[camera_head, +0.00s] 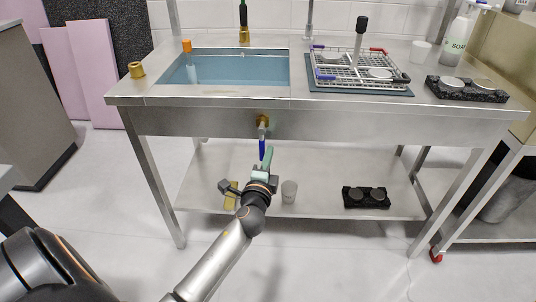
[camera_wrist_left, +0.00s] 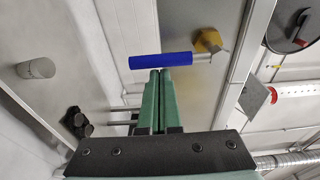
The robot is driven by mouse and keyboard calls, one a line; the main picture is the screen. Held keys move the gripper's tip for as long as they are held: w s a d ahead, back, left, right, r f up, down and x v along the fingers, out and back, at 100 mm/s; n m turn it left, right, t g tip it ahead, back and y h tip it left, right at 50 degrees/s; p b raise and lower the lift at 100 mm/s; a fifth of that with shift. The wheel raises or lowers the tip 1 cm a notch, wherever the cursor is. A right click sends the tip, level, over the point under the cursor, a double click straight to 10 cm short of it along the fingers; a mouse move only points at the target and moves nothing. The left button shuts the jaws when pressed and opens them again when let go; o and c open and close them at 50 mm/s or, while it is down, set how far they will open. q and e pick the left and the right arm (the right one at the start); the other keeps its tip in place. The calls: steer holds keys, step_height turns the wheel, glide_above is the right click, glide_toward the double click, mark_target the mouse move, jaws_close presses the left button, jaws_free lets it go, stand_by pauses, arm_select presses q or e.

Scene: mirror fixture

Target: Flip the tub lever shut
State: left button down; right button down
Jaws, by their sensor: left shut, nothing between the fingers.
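The tub lever (camera_head: 262,150) has a blue handle and hangs straight down below a brass valve (camera_head: 263,120) at the front of the steel sink unit. In the left wrist view the blue lever (camera_wrist_left: 160,61) lies across the picture, with the brass valve (camera_wrist_left: 208,41) at its right end. My left gripper (camera_head: 268,156) has green fingers and is shut and empty. Its tips (camera_wrist_left: 160,73) are right beside the blue handle; I cannot tell whether they touch it. My right gripper is not in view.
The tub (camera_head: 240,68) holds blue-looking water, and a dish rack (camera_head: 358,70) stands right of it. On the lower shelf (camera_head: 330,170) are a grey cup (camera_head: 289,191) and a black holder (camera_head: 366,197). The floor in front is clear.

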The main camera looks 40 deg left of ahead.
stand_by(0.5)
arm_select(q)
steer(key=shift+s+a+m+p, duration=0.1)
steer(key=shift+a+m+p, duration=0.05)
steer(key=shift+m+p, duration=0.25)
